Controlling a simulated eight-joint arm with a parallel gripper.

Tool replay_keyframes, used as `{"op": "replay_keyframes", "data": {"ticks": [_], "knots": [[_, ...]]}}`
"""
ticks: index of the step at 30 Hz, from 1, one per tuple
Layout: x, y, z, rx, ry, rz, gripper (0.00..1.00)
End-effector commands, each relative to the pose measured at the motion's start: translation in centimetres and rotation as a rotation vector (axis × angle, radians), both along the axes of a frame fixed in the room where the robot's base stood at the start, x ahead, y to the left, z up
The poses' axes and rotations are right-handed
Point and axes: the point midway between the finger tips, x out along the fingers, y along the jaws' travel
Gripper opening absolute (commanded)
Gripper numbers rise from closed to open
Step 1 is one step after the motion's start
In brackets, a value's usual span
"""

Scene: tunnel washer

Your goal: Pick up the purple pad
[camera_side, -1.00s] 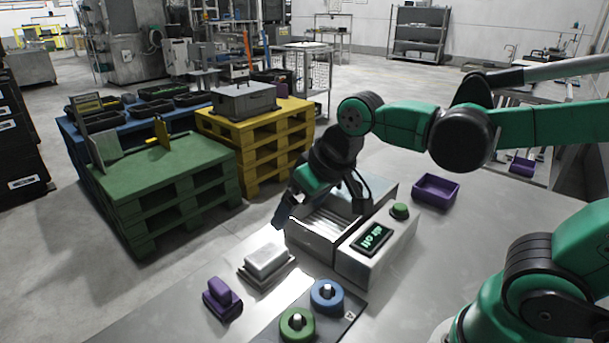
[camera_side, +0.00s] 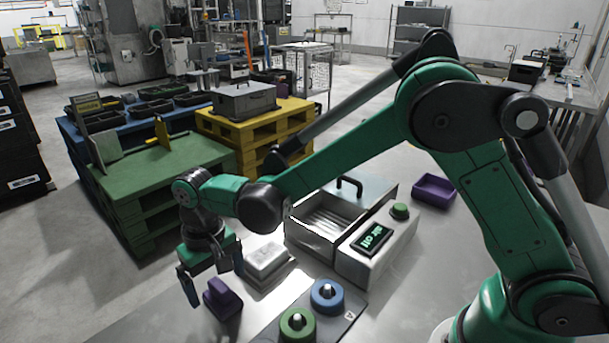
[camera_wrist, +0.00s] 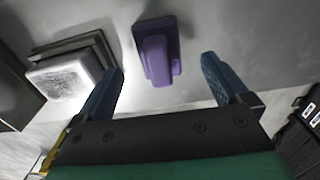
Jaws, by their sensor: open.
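The purple pad (camera_side: 222,298) sits on the grey table near its left front edge. It has a flat base with a raised handle-like block on top. In the wrist view the purple pad (camera_wrist: 157,52) lies ahead of my fingertips, between their lines and apart from both. My gripper (camera_side: 207,278) is open and empty, pointing down just above and to the left of the pad in the side view. It also shows in the wrist view, with blue fingers (camera_wrist: 160,78) spread wide.
A white block on a grey base (camera_side: 268,260) stands close to the pad. A metal washer box (camera_side: 345,235) with an "air off" display is behind it. Blue (camera_side: 327,294) and green (camera_side: 297,322) rings sit on a plate to the right. A purple tray (camera_side: 434,190) lies farther back.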

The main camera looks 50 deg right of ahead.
Motion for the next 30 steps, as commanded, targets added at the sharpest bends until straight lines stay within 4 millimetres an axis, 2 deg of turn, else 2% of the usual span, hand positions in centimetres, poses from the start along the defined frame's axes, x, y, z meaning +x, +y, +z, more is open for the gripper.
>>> {"op": "replay_keyframes", "data": {"ticks": [6,14,15,24,30], "knots": [[0.0,0.0,-2.2,0.001,-0.001,0.0,0.95],[0.0,0.0,-2.5,0.001,-0.002,0.0,0.95],[0.0,0.0,-2.5,0.001,-0.002,0.0,0.92],[0.0,0.0,-2.5,0.001,-0.002,0.0,0.07],[0.0,0.0,-2.5,0.001,-0.002,0.0,0.05]]}}
